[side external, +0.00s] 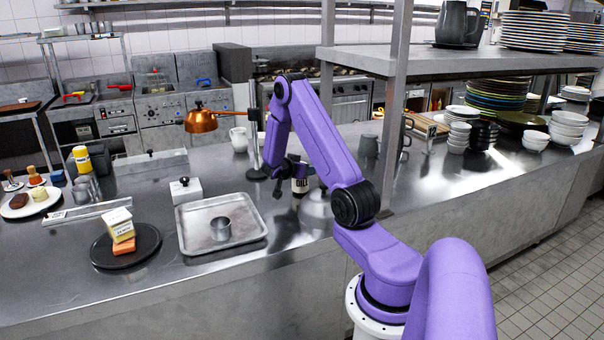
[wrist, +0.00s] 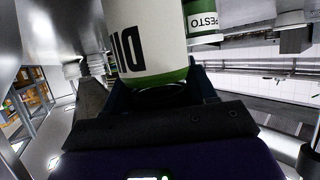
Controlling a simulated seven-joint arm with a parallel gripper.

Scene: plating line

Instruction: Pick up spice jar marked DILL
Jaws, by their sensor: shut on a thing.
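The spice jar (side external: 300,186), white with dark lettering, is just beyond my forearm in the side view, partly hidden by my arm. In the wrist view the jar (wrist: 150,40) fills the top middle, with large letters reading "DI" and a green band at its lower edge. The rest of its label is turned away or cut off. My gripper (wrist: 160,88) is shut on this jar, with a finger at each side of it. In the side view my gripper (side external: 291,174) is small and partly hidden. I cannot tell whether the jar touches the counter.
A jar marked PESTO (wrist: 203,20) is close behind the held jar in the wrist view. A metal tray (side external: 252,234) with a small cup is on the counter to the left. A copper lamp (side external: 201,120) and a shelf post (side external: 393,130) stand near my arm.

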